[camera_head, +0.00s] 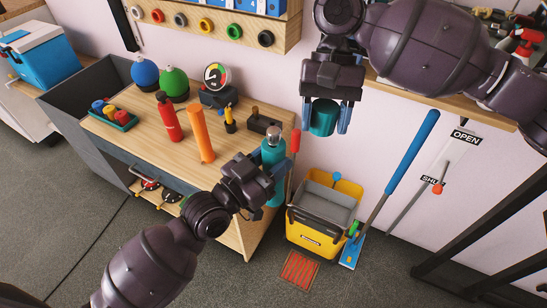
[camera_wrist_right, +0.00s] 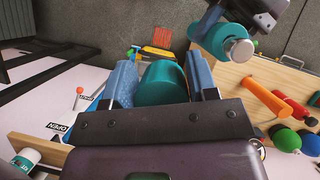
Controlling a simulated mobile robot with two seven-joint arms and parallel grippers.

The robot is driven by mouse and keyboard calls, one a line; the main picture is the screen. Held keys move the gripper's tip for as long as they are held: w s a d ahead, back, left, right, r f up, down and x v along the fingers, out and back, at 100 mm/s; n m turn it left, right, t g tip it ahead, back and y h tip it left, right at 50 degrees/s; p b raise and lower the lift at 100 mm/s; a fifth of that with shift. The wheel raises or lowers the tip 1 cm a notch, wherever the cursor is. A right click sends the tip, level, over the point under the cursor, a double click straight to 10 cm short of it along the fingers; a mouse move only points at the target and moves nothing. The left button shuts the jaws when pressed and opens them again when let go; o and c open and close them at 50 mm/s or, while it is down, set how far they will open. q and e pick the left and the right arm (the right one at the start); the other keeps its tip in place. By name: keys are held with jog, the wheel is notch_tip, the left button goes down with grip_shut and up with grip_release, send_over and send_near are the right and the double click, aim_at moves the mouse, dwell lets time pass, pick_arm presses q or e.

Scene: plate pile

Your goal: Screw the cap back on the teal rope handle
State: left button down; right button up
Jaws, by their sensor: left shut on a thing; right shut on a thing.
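The teal rope handle (camera_head: 272,153) looks like an upright bottle with a bare silvery neck on top. My left gripper (camera_head: 270,190) is shut around its body, near the bench's right corner; the gripper covers part of it. The handle also shows in the right wrist view (camera_wrist_right: 215,39), with its silvery neck facing the camera. My right gripper (camera_head: 324,119) is shut on a teal cap (camera_head: 322,118), above and to the right of the handle in the head view. In the right wrist view the cap (camera_wrist_right: 163,84) sits between the blue fingers. Cap and handle are apart.
The wooden bench (camera_head: 165,150) holds a red bottle (camera_head: 169,117), an orange cylinder (camera_head: 200,134) and green and blue round flasks. A yellow mop bucket (camera_head: 315,235) stands on the floor right of the bench. A blue-handled mop (camera_head: 400,165) leans on the wall.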

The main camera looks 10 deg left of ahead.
aim_at(266, 147)
jog(key=a+r+m, duration=0.1)
jog(key=a, duration=0.2)
jog(key=s+a+r+m+y, duration=0.1)
jog(key=a+r+m, duration=0.1)
jog(key=s+a+r+m+y, duration=0.1)
jog(key=a+m, duration=0.1)
jog(key=a, duration=0.1)
jog(key=shift+s+a+r+t, duration=0.25)
jog(key=shift+a+r+t, duration=0.05)
jog(key=shift+a+r, duration=0.1)
jog(key=m, duration=0.1)
jog(key=m+t+y, duration=0.1)
jog(key=m, duration=0.3)
jog(key=shift+a+r, duration=0.1)
jog(key=shift+a, duration=0.2)
jog(key=shift+y, duration=0.3)
jog(key=shift+f, duration=2)
jog(key=shift+a, duration=0.1)
jog(key=shift+f, duration=0.85)
jog(key=shift+f, duration=0.55)
